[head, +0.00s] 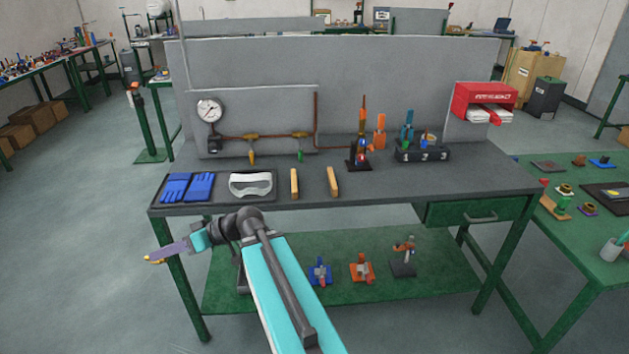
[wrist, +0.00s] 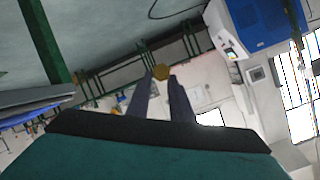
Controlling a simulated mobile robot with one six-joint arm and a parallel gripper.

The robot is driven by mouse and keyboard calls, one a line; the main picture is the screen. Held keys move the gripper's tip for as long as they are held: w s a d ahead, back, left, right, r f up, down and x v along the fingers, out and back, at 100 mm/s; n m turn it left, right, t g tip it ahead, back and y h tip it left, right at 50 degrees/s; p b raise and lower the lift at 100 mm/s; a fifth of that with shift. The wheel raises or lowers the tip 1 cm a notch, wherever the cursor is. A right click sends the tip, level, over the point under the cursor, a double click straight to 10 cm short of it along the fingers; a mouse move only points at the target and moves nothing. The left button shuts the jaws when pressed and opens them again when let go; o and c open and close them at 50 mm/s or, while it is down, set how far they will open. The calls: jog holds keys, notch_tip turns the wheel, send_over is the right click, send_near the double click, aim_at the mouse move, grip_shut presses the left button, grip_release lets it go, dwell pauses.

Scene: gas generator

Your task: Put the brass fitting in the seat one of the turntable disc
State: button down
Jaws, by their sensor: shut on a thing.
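My gripper (head: 160,256) is held out to the left of the dark-topped workbench, in the air beyond its front left corner. In the wrist view its two grey fingers (wrist: 161,80) are shut on the brass fitting (wrist: 161,72), a small hexagonal brass-coloured piece at the fingertips. In the head view the fitting shows only as a small yellowish bit at the finger ends. I cannot make out the turntable disc or its seat one in either view.
The workbench (head: 400,190) carries blue gloves (head: 187,187), goggles (head: 250,184), two wooden bars and a tool rack (head: 422,153). A green table (head: 570,235) with several small parts stands at right. In the wrist view a blue-and-white machine (wrist: 255,25) shows. Open floor lies left.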

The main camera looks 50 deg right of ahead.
jog(key=d+m+t+h+b, duration=0.25)
jog(key=d+b, duration=0.25)
jog(key=d, duration=0.8)
jog(key=s+d+r+m+t+h+b, duration=0.1)
jog(key=s+d+m+h+b, duration=0.2)
jog(key=d, duration=0.7)
jog(key=s+d+r+m+t+h+b, duration=0.1)
jog(key=s+d+r+m+h+b, duration=0.1)
jog(key=s+d+b, duration=0.4)
jog(key=s+d+r+m+t+h+b, duration=0.1)
jog(key=s+d+m+h+b, duration=0.3)
jog(key=d, duration=1.1)
jog(key=shift+s+d+r+h, duration=0.2)
jog(key=shift+s+r+h, duration=0.35)
jog(key=shift+s, duration=0.65)
jog(key=shift+w+d+r+p, duration=0.3)
jog(key=shift+w+d+p, duration=0.1)
jog(key=shift+p, duration=1.6)
jog(key=w+d+p, duration=0.1)
jog(key=p, duration=0.9)
jog(key=shift+w+f, duration=0.1)
jog(key=shift+f, duration=0.1)
jog(key=w+d+f+p, duration=0.1)
jog(key=w+d+p, duration=0.1)
jog(key=w+d, duration=0.7)
jog(key=shift+w+f, duration=0.25)
jog(key=shift+w, duration=0.1)
jog(key=shift+f, duration=0.1)
